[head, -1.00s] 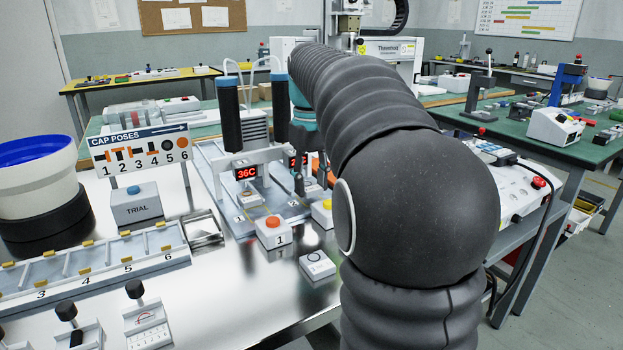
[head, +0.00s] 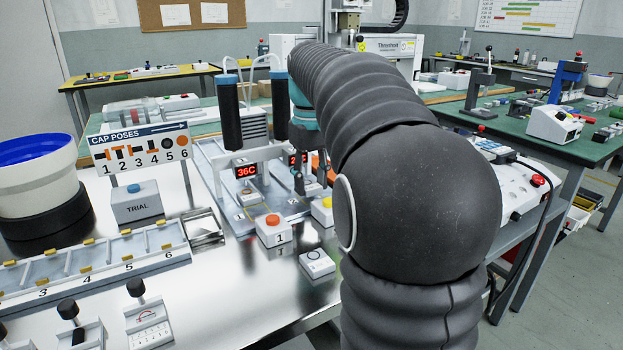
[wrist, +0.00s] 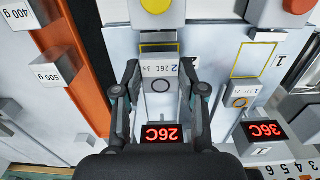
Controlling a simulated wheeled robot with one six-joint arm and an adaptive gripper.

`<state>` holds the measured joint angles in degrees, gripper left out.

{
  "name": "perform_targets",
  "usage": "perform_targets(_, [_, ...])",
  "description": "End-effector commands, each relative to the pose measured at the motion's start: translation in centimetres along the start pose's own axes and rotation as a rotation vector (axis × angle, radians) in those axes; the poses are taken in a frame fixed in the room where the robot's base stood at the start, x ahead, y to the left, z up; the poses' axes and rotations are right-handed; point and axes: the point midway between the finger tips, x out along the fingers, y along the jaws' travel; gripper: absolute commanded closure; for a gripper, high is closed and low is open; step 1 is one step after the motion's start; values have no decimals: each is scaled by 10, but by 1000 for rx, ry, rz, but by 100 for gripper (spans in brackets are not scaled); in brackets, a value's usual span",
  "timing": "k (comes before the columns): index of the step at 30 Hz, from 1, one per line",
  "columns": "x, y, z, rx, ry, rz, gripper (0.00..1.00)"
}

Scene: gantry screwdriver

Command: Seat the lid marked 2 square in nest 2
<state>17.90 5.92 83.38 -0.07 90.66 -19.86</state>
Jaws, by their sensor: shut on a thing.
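The lid marked 2 (wrist: 158,70) is a pale block printed "2 26C 3s" with a ring mark below, seen in the wrist view. My gripper (wrist: 160,82) has one dark finger on each side and is shut on it. The lid lies over nest 2's place on the grey plate, between a yellow outline (wrist: 160,47) and the red 26C display (wrist: 162,134). I cannot tell whether it is fully down or square, as its underside is hidden. In the head view my arm hides much of nest 2; one dark finger (head: 299,183) shows.
Nest 1 with its 36C display (head: 246,171) stands left of nest 2 in the head view. An orange-button box (head: 272,229) and a yellow-button box (head: 322,211) stand in front. An orange strip and weights (wrist: 55,74) lie left in the wrist view.

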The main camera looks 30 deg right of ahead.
Motion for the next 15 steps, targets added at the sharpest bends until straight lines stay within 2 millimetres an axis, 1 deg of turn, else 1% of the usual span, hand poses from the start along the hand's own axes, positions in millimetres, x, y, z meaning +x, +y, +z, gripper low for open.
perform_targets(15, [9, 0, 0, 0, 0, 0, 83])
